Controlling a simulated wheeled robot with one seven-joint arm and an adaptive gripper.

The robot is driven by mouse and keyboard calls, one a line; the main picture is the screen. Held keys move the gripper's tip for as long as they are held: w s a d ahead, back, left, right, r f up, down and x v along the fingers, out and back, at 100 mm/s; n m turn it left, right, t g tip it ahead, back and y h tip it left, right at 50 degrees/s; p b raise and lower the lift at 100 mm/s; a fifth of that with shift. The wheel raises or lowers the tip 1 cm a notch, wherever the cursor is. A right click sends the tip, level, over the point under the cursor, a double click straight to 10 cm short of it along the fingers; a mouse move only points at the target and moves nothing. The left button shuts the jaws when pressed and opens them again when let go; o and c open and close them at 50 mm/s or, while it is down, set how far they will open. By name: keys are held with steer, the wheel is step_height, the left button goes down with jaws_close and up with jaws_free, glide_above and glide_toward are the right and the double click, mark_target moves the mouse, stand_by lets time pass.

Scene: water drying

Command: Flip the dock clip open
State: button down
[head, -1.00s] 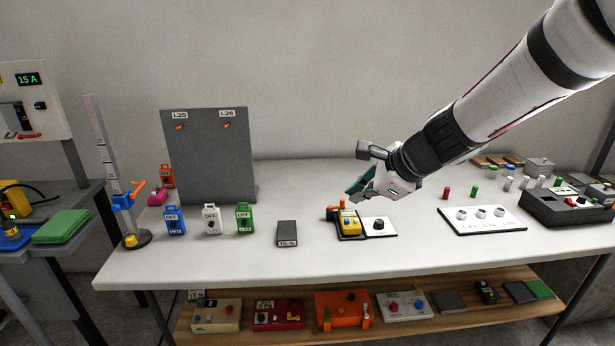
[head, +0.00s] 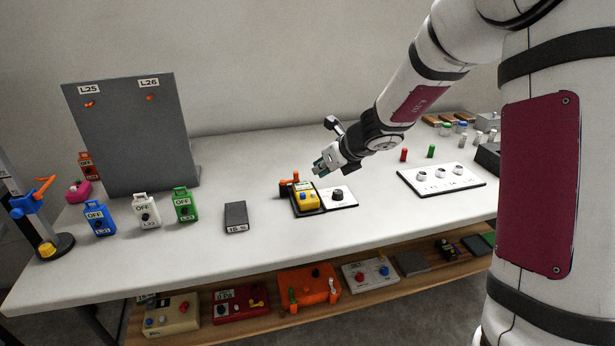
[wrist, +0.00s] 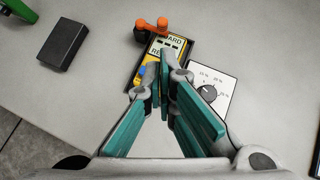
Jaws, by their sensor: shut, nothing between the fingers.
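The dock (head: 311,211) is a black tray on the white table, with a yellow meter (head: 307,196) seated in it. An orange clip (head: 289,184) with a dark base stands at the dock's back left end. In the wrist view the clip (wrist: 152,27) shows as an orange bar with a round knob, across the end of the meter (wrist: 163,50). My gripper (head: 320,170) is shut and empty, above and just right of the clip. In the wrist view its teal fingers (wrist: 165,60) overlap part of the meter. Whether they touch anything is unclear.
A white dial panel (head: 339,196) adjoins the dock's right side. A dark block (head: 236,217) lies to the left, beyond it green, white and blue OFF tags (head: 147,211). A grey upright board (head: 126,134) stands behind them. A white panel with knobs (head: 440,177) lies right.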

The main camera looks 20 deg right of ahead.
steer(key=b+x, duration=0.2)
steer(key=x, duration=0.7)
steer(key=shift+w+a+f+b, duration=0.15)
steer(key=shift+w+f+b, duration=0.05)
steer(key=shift+f+b, duration=0.2)
